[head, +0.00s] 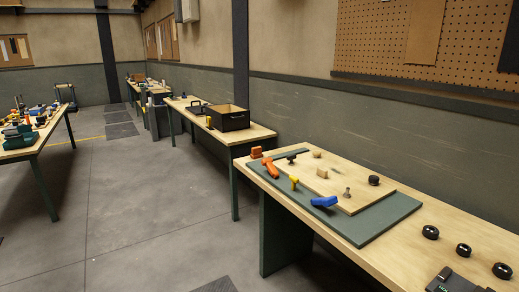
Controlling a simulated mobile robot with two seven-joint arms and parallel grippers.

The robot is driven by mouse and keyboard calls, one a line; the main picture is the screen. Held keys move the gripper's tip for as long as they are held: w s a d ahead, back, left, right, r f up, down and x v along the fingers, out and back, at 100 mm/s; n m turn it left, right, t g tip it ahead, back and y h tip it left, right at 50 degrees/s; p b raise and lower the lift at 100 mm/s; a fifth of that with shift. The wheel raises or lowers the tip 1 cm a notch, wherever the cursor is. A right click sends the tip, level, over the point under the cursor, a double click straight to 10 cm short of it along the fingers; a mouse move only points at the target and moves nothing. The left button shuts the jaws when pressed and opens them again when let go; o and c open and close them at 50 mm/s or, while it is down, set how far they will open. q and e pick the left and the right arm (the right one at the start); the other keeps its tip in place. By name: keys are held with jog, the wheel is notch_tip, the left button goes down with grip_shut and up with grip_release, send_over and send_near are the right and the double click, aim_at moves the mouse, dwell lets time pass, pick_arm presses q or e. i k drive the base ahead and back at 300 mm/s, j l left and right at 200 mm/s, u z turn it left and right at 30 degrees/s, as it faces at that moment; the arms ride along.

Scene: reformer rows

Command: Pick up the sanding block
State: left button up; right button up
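No thing can be told for certain as the sanding block at this size. On a thin plywood board (346,203) on the near bench lie a small tan block (322,172) and another small tan piece (316,154); either may be it. An orange block (256,152) stands at the bench's far end, and an orange tool (270,168) lies near it. A blue tool (324,201) and a small yellow piece (294,183) lie along the board's near edge. Neither of my grippers is in view.
The board lies on a green mat (388,221) on the wooden bench (405,258). Several black round knobs, including one nearby (431,232), and a dark device (455,281) are at right. Another bench holds a black open box (229,118). Grey floor (150,215) at left is clear.

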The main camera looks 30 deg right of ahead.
aim_at(256, 151)
jog(key=i+z, duration=0.1)
jog(key=i, duration=0.4)
jog(key=i+j+z, duration=0.1)
jog(key=i, duration=0.45)
jog(key=i+j+z, duration=0.1)
jog(key=i, duration=0.4)
jog(key=i+j+z, duration=0.15)
jog(key=i, duration=0.35)
jog(key=i+j+z, duration=0.1)
jog(key=i+j, duration=0.15)
jog(key=i, duration=0.25)
